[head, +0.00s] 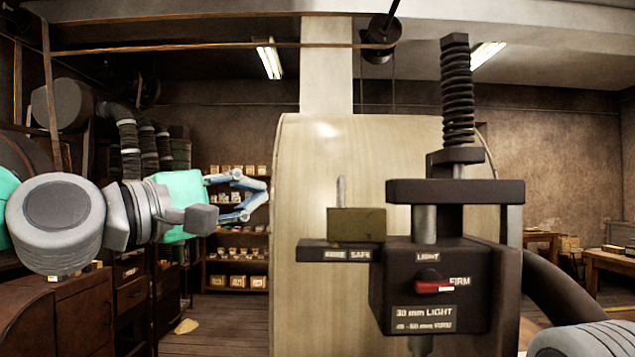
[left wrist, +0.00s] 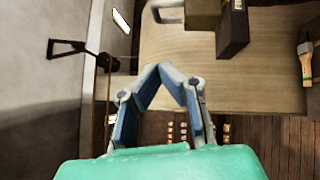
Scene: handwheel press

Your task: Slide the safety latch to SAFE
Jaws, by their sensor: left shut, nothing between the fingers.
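The safety latch is a brass-coloured block (head: 357,225) with an upright grey pin (head: 341,190). It sits on a dark rail (head: 310,254) that juts left from the press (head: 425,300). The rail label reads SAFE at its right part, under the block; the word to its left is too small to read surely. My left gripper (head: 266,194) is left of the latch, apart from it, with its fingertips together and empty. In the left wrist view the closed tips (left wrist: 160,68) point toward the pin (left wrist: 170,13) and the dark rail (left wrist: 233,30). My right gripper is not in view.
A red selector knob (head: 433,286) sits on the press front between LIGHT and FIRM. A large pale drum (head: 310,190) stands behind. Free air lies between gripper and latch.

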